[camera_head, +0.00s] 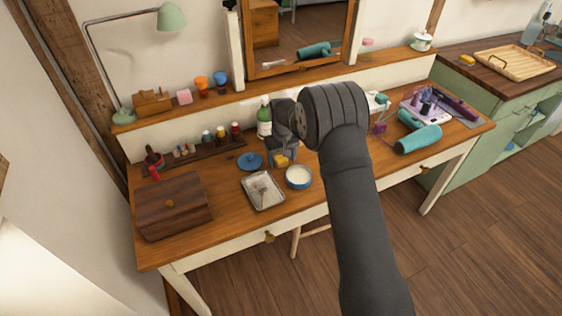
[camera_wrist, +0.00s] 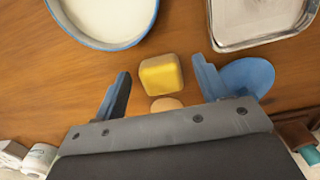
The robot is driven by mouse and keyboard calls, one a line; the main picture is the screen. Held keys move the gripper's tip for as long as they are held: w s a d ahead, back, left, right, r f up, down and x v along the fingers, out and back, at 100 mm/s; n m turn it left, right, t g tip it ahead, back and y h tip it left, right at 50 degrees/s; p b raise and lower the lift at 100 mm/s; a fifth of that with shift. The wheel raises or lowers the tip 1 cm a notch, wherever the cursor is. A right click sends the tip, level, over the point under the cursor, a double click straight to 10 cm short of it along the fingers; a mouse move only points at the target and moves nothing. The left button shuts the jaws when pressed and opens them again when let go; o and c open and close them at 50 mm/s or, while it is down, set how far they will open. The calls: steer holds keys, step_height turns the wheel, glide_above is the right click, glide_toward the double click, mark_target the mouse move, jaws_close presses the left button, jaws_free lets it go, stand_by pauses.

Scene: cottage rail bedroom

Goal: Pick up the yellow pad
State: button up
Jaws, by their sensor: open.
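The yellow pad (camera_wrist: 161,75) is a small block with rounded edges, between the two fingertips of my gripper (camera_wrist: 160,83) in the wrist view. The fingers are open, with a gap on each side of the pad. In the head view the yellow pad (camera_head: 281,160) shows just below my gripper (camera_head: 283,150), on or just above the wooden table; its underside is hidden. A small tan round thing (camera_wrist: 166,104) lies close to the pad in the wrist view, partly hidden by the gripper body.
A blue-rimmed bowl with white contents (camera_head: 299,177) and a metal tray (camera_head: 263,191) stand close by in front. A blue lid (camera_head: 250,161) lies to the left. A green bottle (camera_head: 264,121) stands behind. A wooden box (camera_head: 172,205) is at the left.

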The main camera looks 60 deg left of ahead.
mark_target(284, 160)
steer(key=c, duration=1.1)
steer(key=shift+r, duration=0.4)
steer(key=r, duration=0.4)
steer(key=shift+w+d, duration=0.25)
steer(key=shift+w, duration=0.1)
steer(key=w+d+r, duration=0.4)
steer(key=w+d, duration=0.1)
steer(key=w+d+r, duration=0.2)
steer(key=shift+w+d+r, duration=0.1)
steer(key=shift+w+d, duration=0.2)
steer(key=shift+d, duration=0.05)
